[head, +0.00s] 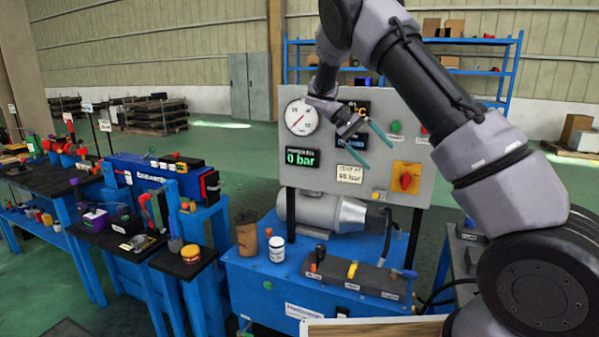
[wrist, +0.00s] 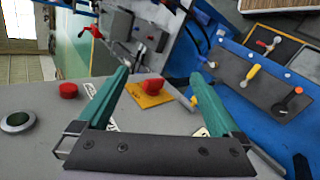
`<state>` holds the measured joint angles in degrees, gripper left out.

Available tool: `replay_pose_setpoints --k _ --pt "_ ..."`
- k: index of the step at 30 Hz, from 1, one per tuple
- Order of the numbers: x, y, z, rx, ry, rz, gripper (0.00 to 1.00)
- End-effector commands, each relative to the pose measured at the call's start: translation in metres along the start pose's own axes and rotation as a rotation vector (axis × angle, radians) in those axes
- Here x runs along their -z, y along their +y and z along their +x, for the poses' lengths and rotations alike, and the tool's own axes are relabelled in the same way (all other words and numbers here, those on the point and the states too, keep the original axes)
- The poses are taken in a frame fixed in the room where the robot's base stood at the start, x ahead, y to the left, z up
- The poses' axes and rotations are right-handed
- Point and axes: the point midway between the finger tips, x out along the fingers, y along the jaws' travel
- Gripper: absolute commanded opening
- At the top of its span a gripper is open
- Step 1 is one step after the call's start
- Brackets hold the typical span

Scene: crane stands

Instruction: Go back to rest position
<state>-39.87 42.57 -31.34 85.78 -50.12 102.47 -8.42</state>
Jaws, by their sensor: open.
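My gripper (head: 366,146) is raised in front of the grey control panel (head: 300,94) in the head view. Its two green fingers are spread apart with nothing between them. In the wrist view my gripper (wrist: 162,95) also shows open and empty, with the panel face beyond it. The panel bears a round gauge (head: 301,117), a display reading 0 bar (head: 301,158) and a red knob on a yellow plate (head: 406,178). The red knob (wrist: 153,86) appears between the fingers in the wrist view; I cannot tell the distance.
Below the panel, a blue bench (head: 250,291) carries a valve block with levers (head: 356,276), a white can (head: 276,249) and a brown cup (head: 247,239). Blue stands with tools (head: 150,180) are at left. Green floor (head: 220,145) is open behind.

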Motion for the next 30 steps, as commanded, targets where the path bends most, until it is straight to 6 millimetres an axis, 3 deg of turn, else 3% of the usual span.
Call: replay_pose_setpoints --k 1,6,15,22,30 --pt "-0.010 0.017 0.002 0.078 -0.002 0.003 1.00" --pt "-0.045 0.055 0.005 0.318 0.023 0.012 1.00" --pt "-0.123 0.106 -0.002 0.688 0.150 0.076 1.00" --pt "-0.191 0.132 -0.010 0.906 0.302 0.165 1.00" --pt "-0.267 0.141 -0.013 1.074 0.511 0.305 1.00"
